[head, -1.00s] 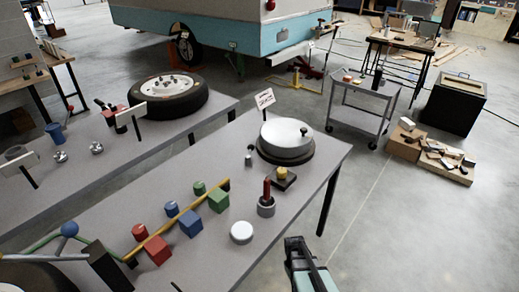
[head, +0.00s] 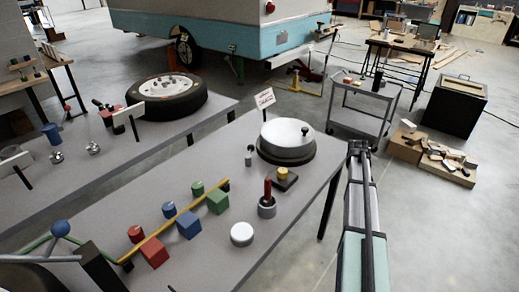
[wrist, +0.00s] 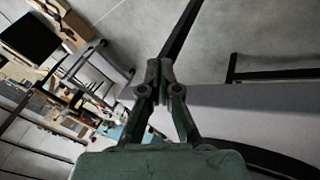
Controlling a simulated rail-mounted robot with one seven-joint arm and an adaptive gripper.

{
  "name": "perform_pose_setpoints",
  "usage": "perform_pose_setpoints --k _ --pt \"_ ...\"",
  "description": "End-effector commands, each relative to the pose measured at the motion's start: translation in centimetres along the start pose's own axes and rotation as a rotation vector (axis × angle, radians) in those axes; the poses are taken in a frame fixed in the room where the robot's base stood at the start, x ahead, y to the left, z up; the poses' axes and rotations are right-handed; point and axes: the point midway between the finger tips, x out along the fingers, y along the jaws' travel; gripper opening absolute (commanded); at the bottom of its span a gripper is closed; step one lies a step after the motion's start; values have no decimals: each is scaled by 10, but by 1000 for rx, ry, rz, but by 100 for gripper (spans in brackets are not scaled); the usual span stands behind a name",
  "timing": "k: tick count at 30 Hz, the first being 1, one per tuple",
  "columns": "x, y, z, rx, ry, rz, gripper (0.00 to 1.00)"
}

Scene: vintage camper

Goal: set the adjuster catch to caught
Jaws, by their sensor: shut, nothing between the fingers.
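My gripper (head: 360,150) is shut and empty, off the right edge of the near grey bench (head: 130,225), above the floor. Its closed fingers also show in the wrist view (wrist: 160,75). No part is plainly recognisable as the adjuster catch. A small grey peg (head: 248,155) stands beside the drum. My gripper touches none of them.
Coloured blocks (head: 188,224) line a yellow bar, and a white disc (head: 242,234) lies near the bench's front edge. A small sign (head: 264,98) stands behind the drum. A grey trolley (head: 365,105) stands beyond my gripper.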

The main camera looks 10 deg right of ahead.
Motion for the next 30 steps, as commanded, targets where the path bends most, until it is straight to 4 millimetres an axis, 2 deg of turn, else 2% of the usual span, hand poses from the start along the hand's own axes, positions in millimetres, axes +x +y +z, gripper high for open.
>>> perform_pose_setpoints --k 1,3,6,8,9,11,12,15,18,21,25,30 --pt "-10 18 -22 -8 21 10 0" --pt "-29 32 -48 -26 44 12 0" --pt "-60 41 -92 -59 79 -4 0" --pt "-82 33 -124 -87 101 -34 0" --pt "-98 17 -149 -111 115 -72 0" --pt "-118 -19 -176 -150 124 -138 0" --pt "-128 -44 -190 -172 127 -181 0" --pt "-152 -106 -217 -226 124 -287 0" --pt "-172 -161 -234 -276 117 -380 0" --pt "-190 -205 -245 -318 107 -453 0" --pt "-207 -242 -252 -357 98 -514 0" --pt "-216 -260 -255 -377 92 -547 0"
